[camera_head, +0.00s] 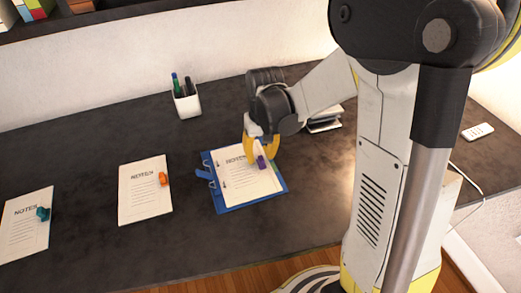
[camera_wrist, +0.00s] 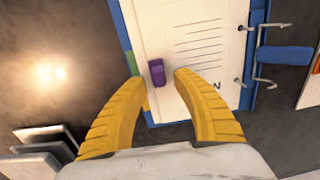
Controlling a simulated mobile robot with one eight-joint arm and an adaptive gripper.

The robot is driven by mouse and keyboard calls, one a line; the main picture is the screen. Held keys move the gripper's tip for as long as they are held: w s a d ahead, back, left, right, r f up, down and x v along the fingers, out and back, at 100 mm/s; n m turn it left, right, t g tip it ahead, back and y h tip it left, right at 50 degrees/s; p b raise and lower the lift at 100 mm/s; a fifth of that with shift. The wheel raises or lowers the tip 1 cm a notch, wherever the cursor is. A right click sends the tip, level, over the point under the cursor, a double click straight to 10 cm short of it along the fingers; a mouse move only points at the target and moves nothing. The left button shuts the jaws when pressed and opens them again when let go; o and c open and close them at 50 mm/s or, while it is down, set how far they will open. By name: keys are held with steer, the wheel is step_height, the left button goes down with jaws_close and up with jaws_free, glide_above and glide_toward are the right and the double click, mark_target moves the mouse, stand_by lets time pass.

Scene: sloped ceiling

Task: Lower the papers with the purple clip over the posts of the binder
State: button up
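The papers with the purple clip (camera_head: 235,181) lie over the open blue binder (camera_head: 249,207); they also show in the wrist view (camera_wrist: 190,70). The purple clip (camera_wrist: 157,73) is on their edge away from the rings. The binder's posts (camera_wrist: 241,82) show at the papers' ring-side edge; I cannot tell whether they pass through the holes. My gripper (camera_head: 262,150) is above the clip edge of the papers. In the wrist view its yellow fingers (camera_wrist: 157,77) are spread, with the clip between the tips and a gap on each side.
Papers with an orange clip (camera_head: 145,195) and papers with a teal clip (camera_head: 25,228) lie to the left. A white pen cup (camera_head: 187,103) stands behind. A dark stack (camera_head: 324,122) lies right of my gripper. The desk's front strip is clear.

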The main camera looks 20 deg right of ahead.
step_height(320, 180, up, 12)
steer(key=shift+d, duration=0.25)
stand_by(0.5)
steer(key=s+r+t, duration=0.3)
steer(key=s+t, duration=0.4)
steer(key=s, duration=0.5)
steer(key=shift+s+a+r, duration=0.25)
steer(key=shift+s+r, duration=0.1)
stand_by(0.4)
